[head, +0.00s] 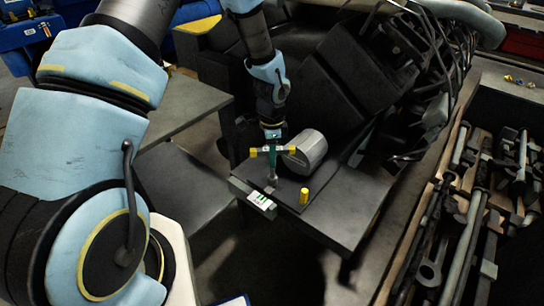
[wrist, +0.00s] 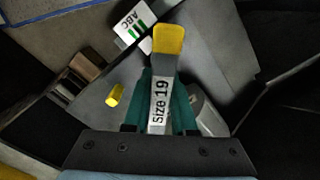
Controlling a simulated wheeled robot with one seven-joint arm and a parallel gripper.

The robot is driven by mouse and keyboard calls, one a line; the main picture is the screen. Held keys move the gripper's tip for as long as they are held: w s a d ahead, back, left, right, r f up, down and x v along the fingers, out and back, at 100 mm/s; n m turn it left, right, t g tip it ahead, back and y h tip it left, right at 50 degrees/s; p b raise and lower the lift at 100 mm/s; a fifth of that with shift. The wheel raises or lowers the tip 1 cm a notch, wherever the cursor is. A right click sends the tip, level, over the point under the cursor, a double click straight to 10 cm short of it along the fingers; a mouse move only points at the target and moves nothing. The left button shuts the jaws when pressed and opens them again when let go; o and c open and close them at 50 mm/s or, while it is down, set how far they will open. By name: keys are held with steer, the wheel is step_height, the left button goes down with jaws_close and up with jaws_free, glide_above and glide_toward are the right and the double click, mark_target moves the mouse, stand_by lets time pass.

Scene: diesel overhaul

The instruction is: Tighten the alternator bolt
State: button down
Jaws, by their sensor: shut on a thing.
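My gripper (head: 271,142) is shut on a T-shaped tool with a crossbar and yellow ends (head: 290,150). In the wrist view, the teal fingers (wrist: 160,112) flank its handle (wrist: 168,45), labelled "size 19". Its grey shaft points down to the dark plate (head: 335,215), near a white "ABC" label (head: 262,201). The lower end is at or just above the plate; contact is unclear, and I cannot make out a bolt under it. A grey cylinder (head: 312,148), perhaps the alternator, lies right behind the tool. A yellow peg (head: 304,196) stands right of the shaft; it also shows in the wrist view (wrist: 115,95).
The dark engine block (head: 360,65) with hoses and cables rises behind and to the right. A tray of metal tools (head: 470,210) lies at the right. A grey bench surface (head: 185,105) is at the left. The plate's front right part is clear.

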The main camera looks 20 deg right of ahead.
steer(key=shift+r+p, duration=1.15)
steer(key=shift+r, duration=0.55)
step_height(320, 180, up, 6)
steer(key=p, duration=0.4)
steer(key=shift+r+p, duration=0.1)
steer(key=shift+p, duration=0.3)
steer(key=shift+s+a, duration=0.2)
steer(key=shift+s, duration=0.05)
steer(key=s+a+b, duration=0.1)
steer(key=s+a, duration=0.3)
steer(key=shift+s+a, duration=0.2)
steer(key=shift+s, duration=0.1)
